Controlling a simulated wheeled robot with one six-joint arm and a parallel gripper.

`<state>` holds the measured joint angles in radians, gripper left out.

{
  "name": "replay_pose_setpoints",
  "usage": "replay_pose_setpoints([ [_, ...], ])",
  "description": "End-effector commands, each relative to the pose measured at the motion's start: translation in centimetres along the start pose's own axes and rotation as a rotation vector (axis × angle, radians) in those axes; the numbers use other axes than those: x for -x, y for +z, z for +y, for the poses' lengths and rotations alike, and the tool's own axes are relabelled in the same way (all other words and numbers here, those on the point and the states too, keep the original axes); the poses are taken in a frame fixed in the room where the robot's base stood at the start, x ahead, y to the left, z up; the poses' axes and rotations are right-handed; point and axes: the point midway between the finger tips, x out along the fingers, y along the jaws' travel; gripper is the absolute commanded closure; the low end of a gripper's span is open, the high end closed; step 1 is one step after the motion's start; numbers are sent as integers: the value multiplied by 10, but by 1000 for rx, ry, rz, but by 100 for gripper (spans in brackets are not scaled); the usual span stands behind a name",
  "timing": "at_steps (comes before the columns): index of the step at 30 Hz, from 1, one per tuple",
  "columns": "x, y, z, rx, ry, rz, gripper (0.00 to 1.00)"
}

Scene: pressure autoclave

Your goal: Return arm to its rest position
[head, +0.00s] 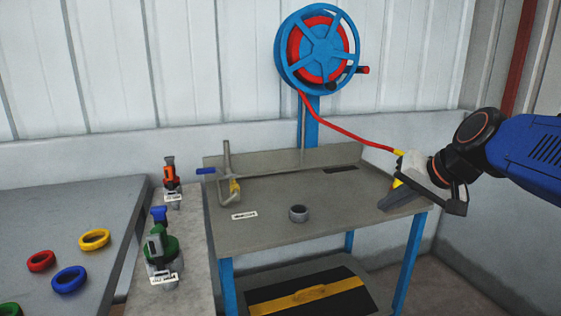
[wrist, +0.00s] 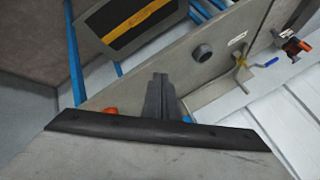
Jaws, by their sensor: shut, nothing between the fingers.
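My gripper (head: 388,207) is at the right end of the grey workbench (head: 265,232), its dark fingers together and pointing left and down over the bench top. In the wrist view the fingers (wrist: 160,80) are closed side by side with nothing seen between them. The arm reaches in from the right edge of the head view. A red hose (head: 345,133) runs from the blue and red reel (head: 318,48) to a yellow end beside my gripper. Whether the hose end touches the gripper cannot be told.
A dark ring-shaped fitting (head: 298,214) stands on the bench. A blue-handled valve (head: 206,171) is at its back left. Orange (head: 171,175) and green (head: 160,250) valve units stand on the left ledge. Coloured rings (head: 69,279) lie on the left table. A black and yellow mat (head: 305,293) is below.

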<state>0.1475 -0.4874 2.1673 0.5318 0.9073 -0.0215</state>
Motion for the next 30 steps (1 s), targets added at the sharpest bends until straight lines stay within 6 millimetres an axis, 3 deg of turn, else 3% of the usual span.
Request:
replay_pose_setpoints([
  [1, 0, 28, 12, 42, 36, -22, 100],
  [6, -3, 110, 63, 190, 172, -93, 100],
  [12, -3, 179, 120, 334, 305, -155, 100],
  [18, -3, 206, 147, 402, 366, -178, 100],
  [30, -3, 208, 149, 407, 371, -180, 100],
])
